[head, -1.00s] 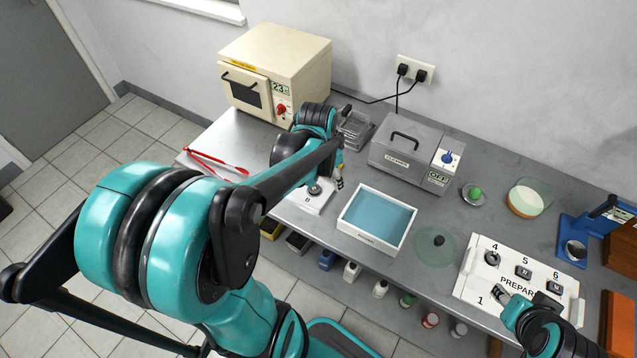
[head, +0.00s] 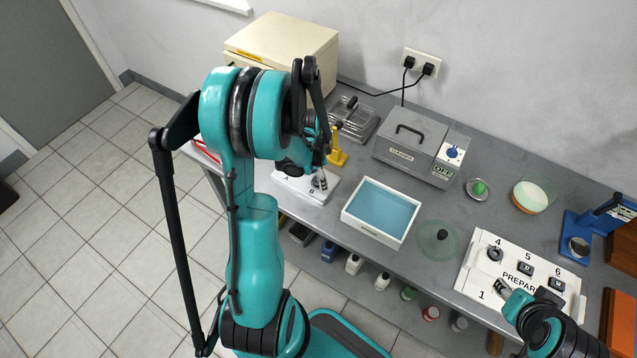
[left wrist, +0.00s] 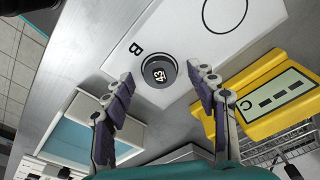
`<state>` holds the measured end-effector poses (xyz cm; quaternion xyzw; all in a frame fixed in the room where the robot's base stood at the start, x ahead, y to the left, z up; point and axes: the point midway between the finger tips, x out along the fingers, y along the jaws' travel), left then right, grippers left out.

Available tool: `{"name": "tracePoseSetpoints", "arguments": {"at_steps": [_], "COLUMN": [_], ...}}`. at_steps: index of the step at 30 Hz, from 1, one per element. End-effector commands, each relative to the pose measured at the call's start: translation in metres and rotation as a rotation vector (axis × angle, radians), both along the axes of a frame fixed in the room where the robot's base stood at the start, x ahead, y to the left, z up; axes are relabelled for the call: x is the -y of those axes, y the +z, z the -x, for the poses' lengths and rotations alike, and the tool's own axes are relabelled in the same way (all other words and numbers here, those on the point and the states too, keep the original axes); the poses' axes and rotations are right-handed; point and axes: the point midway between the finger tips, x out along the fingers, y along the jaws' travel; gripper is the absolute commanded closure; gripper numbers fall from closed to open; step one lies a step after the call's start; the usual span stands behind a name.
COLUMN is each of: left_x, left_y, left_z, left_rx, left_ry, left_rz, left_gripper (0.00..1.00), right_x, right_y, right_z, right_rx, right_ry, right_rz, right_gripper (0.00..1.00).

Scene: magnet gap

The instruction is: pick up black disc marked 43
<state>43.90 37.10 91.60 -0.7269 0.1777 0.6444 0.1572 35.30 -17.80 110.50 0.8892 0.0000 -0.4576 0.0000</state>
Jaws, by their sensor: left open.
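The black disc marked 43 (left wrist: 159,72) lies on the white plate (left wrist: 220,45) next to the letter B in the left wrist view. My left gripper (left wrist: 160,76) is open, with one fingertip on either side of the disc and visible gaps between. In the head view, my left gripper (head: 321,181) is over the B end of the white plate (head: 292,187) and largely covers the disc. My right gripper (head: 503,290) is at the front left of the white PREPARE tray (head: 473,273), near the number 1. Its jaw opening is too small to tell.
A yellow device with a display (left wrist: 270,100) stands close beside the plate. A white-rimmed blue basin (head: 352,219) is to the plate's right. A grey cleaner box (head: 408,152) and a wire rack (head: 356,120) stand behind. A glass dish (head: 428,248) lies between basin and tray.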

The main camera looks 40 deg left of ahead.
Motion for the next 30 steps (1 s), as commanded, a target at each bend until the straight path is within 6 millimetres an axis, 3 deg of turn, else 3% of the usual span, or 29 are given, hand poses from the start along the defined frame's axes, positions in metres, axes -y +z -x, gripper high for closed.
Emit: {"name": "tracePoseSetpoints", "arguments": {"at_steps": [8, 14, 25, 30], "left_x": [0.000, 0.000, 0.000, 0.000], "left_y": [-0.002, -0.002, 0.001, 0.017], "left_z": [0.000, 0.000, 0.000, 0.000], "left_rx": [0.000, 0.000, 0.000, 0.000], "left_ry": [0.001, 0.001, 0.001, 0.001], "left_rz": [0.000, 0.000, 0.000, 0.000], "left_gripper": [0.45, 0.97, 0.97, 0.97], "right_x": [0.000, 0.000, 0.000, 0.000], "right_y": [0.000, 0.000, 0.001, 0.007], "right_z": [0.000, 0.000, 0.000, 0.000], "right_rx": [0.000, 0.000, 0.000, 0.000], "right_ry": [0.000, 0.000, 0.000, 0.000], "right_rz": [0.000, 0.000, 0.000, 0.000], "right_gripper": [0.60, 0.60, 0.60, 0.60]}}
